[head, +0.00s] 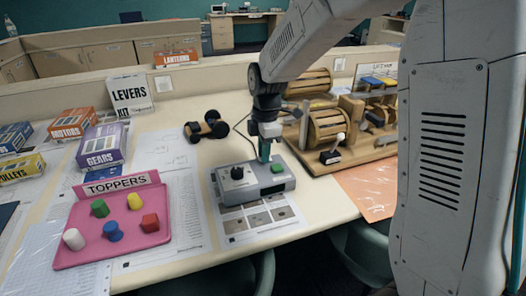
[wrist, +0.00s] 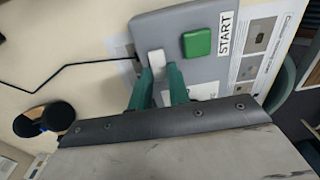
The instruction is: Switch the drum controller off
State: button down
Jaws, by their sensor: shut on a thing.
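The drum controller (head: 252,190) is a grey box on the table. It has a black knob (head: 237,173) at left and a green button (head: 278,168) at right. In the wrist view the controller (wrist: 170,26) shows the green button (wrist: 197,42) beside a START label (wrist: 227,33), and a small white switch piece (wrist: 156,58). My gripper (head: 265,158) points down at the controller's back part. In the wrist view its teal fingers (wrist: 162,74) are shut on the white switch piece, which my gripper hides in the head view. The switch's setting cannot be told.
A wooden drum machine (head: 328,125) stands close at right, with a white-knobbed lever (head: 335,148) in front. A wheeled black-and-wood model (head: 206,126) sits behind left. A pink toppers tray (head: 78,242) lies front left. A dark cable (wrist: 65,68) runs from the controller.

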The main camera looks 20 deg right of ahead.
jog(key=c, duration=1.6)
grip_release()
notch_tip(320, 180, up, 8)
jog(key=shift+d, duration=0.2)
jog(key=shift+f, duration=0.1)
